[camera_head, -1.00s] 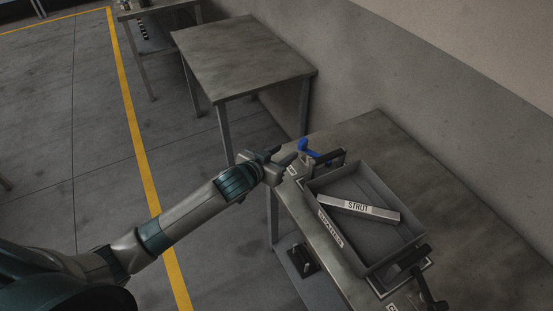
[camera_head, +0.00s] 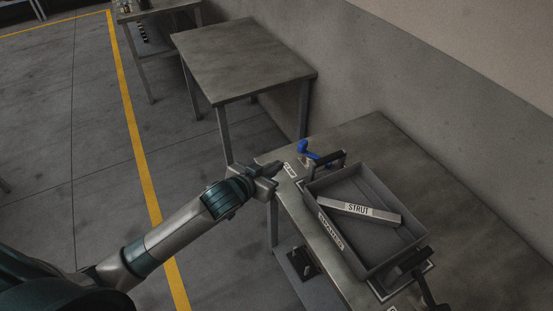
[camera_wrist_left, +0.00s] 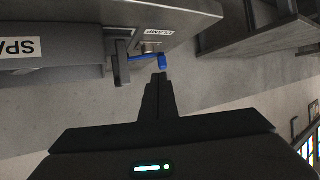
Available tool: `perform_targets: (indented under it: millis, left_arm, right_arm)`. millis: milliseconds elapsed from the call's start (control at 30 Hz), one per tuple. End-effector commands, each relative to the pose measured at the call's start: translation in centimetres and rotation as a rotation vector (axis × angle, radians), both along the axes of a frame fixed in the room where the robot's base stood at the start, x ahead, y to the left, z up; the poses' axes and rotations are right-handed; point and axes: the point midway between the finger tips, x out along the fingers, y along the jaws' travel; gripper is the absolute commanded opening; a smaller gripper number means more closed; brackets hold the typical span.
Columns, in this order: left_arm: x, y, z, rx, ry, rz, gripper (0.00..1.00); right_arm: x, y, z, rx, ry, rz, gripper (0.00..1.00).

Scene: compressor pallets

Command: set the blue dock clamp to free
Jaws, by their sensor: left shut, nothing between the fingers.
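The blue dock clamp (camera_head: 310,150) stands at the far-left corner of the near table, beside the end of the grey tray. In the left wrist view its blue lever (camera_wrist_left: 150,58) shows just beyond my fingertips, by the CLAMP label (camera_wrist_left: 162,30). My left gripper (camera_head: 277,168) is shut and empty at the table's left edge, to the left of the clamp and apart from it in the head view. In the left wrist view the closed fingers (camera_wrist_left: 160,82) point toward the lever with a small gap.
The grey tray (camera_head: 345,255) on the near table holds a bar labelled STRUT (camera_head: 358,209). Another bare table (camera_head: 245,55) stands behind, and the wall runs along the right.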

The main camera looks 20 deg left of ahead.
Motion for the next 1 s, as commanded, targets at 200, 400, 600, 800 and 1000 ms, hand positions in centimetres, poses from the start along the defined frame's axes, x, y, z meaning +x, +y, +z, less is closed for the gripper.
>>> perform_targets:
  millis: [200,400,600,800,1000]
  left_arm:
    - [-6.9,-0.7,-4.3,0.038,0.157,0.037,0.00]
    - [-15.1,-0.3,-8.0,0.093,0.348,0.068,0.00]
    - [-20.8,0.2,-10.3,0.128,0.482,0.079,0.00]
    - [-25.6,0.6,-12.4,0.154,0.600,0.083,0.00]
    - [-30.5,1.0,-16.0,0.177,0.732,0.081,0.00]
  right_arm:
    - [0.0,0.0,0.0,0.000,0.000,0.000,0.31]
    - [0.0,0.0,0.0,0.000,0.000,0.000,0.31]
    - [0.0,0.0,0.0,0.000,0.000,0.000,0.31]
    - [0.0,0.0,-0.1,0.000,0.000,0.000,0.31]
    - [0.0,0.0,-0.3,0.000,0.000,0.000,0.31]
